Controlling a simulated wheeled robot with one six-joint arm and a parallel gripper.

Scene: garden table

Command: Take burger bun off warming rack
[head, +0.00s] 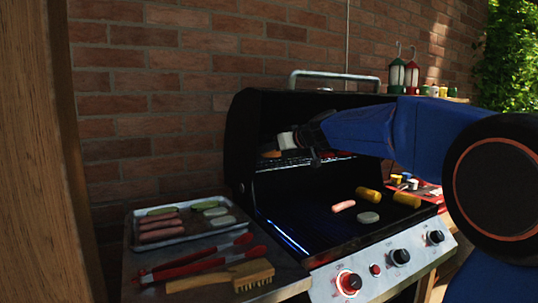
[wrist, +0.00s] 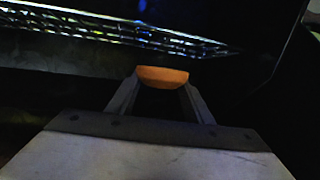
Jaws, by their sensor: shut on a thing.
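The burger bun (wrist: 162,77) is orange-brown and sits between the two fingertips of my gripper (wrist: 162,84) in the wrist view. The fingers are shut on its sides. The warming rack (wrist: 120,30) is a wire grid that crosses the upper part of the wrist view, apart from the bun in that picture. In the head view the rack (head: 300,161) spans the inside of the open grill, and my gripper (head: 277,147) is at its left end. A small orange-brown shape, which looks like the bun (head: 271,154), shows there. The fingers are too dark to make out in the head view.
The open grill lid (head: 243,135) rises close around my gripper. A sausage (head: 343,206), a pale round slice (head: 368,217) and yellow corn pieces (head: 406,200) lie on the grate below. A tray (head: 212,228) of food, red tongs (head: 200,262) and a brush (head: 252,274) occupy the left side table.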

